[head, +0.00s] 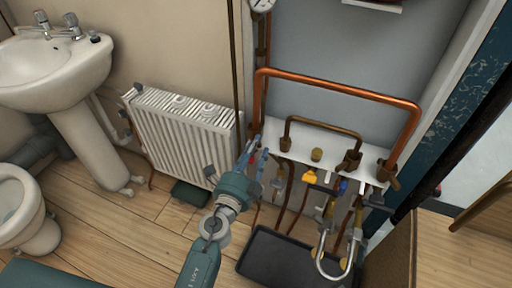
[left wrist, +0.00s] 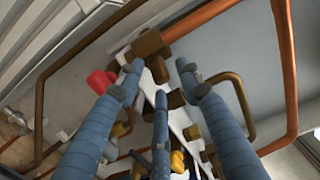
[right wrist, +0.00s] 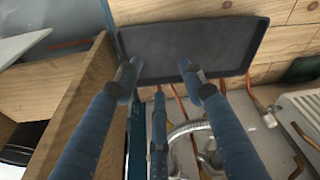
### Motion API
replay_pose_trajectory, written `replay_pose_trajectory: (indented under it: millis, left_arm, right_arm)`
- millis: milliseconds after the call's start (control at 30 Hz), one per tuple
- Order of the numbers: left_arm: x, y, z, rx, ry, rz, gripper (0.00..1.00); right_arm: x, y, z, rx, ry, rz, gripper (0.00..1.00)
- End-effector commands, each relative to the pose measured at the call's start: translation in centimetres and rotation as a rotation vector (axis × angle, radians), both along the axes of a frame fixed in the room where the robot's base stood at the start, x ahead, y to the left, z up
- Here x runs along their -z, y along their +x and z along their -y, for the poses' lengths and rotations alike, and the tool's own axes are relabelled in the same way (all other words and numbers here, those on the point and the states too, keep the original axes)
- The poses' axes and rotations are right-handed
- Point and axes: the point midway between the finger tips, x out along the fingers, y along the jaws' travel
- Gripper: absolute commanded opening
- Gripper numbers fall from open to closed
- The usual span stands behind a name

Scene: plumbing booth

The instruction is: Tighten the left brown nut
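A brown nut (left wrist: 147,45) joins the large copper pipe in the left wrist view, just beyond my left gripper's fingertips. A second brown nut (left wrist: 174,99) shows between and beyond the fingers. In the head view a brown nut (head: 285,143) sits at the left foot of the small bronze pipe, right of my left gripper (head: 256,153). The left gripper's fingers are apart, with nothing held; the left wrist view shows its tips (left wrist: 158,76) too. My right gripper (right wrist: 158,78) is open and empty; it is not seen in the head view.
The white radiator (head: 180,125) stands left of the gripper. Brown nuts (head: 350,160) and (head: 388,171) sit farther right on the white shelf (head: 318,148). A black tray (head: 275,262) lies on the floor below. A red handle (left wrist: 103,82) is beside the left fingers.

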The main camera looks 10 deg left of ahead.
Motion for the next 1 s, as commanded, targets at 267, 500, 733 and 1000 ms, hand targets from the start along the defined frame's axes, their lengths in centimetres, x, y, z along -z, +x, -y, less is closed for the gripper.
replay_pose_trajectory:
  millis: [267, 500, 733, 1000]
  left_arm:
    - [0.03, 0.51, 0.1, 0.001, 0.0, -0.001, 0.36]
    - [0.0, 0.49, 0.1, 0.001, 0.0, 0.0, 0.04]
    - [-0.18, 0.52, 0.05, 0.005, -0.002, 0.003, 0.0]
    - [-0.39, 0.48, -0.61, 0.086, 0.003, 0.006, 0.0]
  right_arm:
    - [0.13, -0.02, -0.02, 0.0, 0.0, 0.0, 0.4]
    - [0.13, -0.05, -0.04, 0.0, 0.001, -0.001, 0.4]
    - [0.11, -0.06, -0.05, 0.0, 0.001, -0.001, 0.4]
    - [0.31, -0.08, -0.05, 0.0, 0.001, 0.002, 0.4]
